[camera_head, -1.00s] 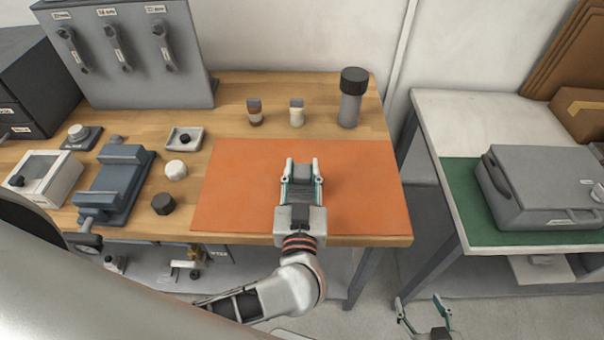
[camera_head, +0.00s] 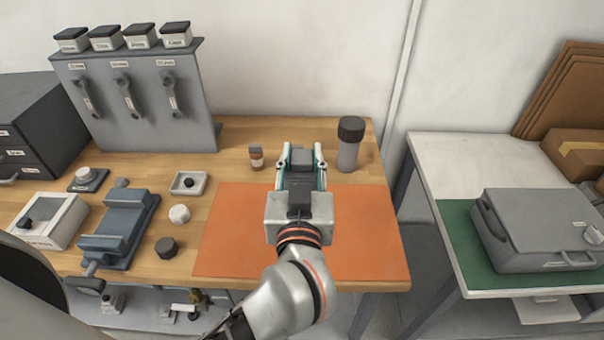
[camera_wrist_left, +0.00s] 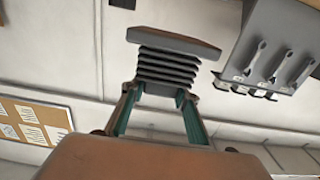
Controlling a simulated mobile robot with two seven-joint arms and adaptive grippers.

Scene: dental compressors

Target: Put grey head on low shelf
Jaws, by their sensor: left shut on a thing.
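My left gripper (camera_head: 302,165) is shut on the grey head (camera_head: 302,158), above the back part of the orange mat. In the left wrist view the grey head (camera_wrist_left: 167,67) shows dark stacked fins and a flat plate, gripped between the fingertips (camera_wrist_left: 160,95). A low shelf (camera_head: 140,318) shows under the wooden bench, partly hidden by my arm, with several small parts on it. Another low surface (camera_head: 545,311) shows under the right-hand table. I cannot tell which one the task names. My right gripper is out of view.
The orange mat (camera_head: 235,235) looks bare. A blue-grey vise (camera_head: 118,232), a dark knob (camera_head: 166,247) and a white box (camera_head: 48,222) stand left. A small bottle (camera_head: 256,158) and a black-capped cylinder (camera_head: 349,145) stand behind. A grey case (camera_head: 535,230) sits on the right table.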

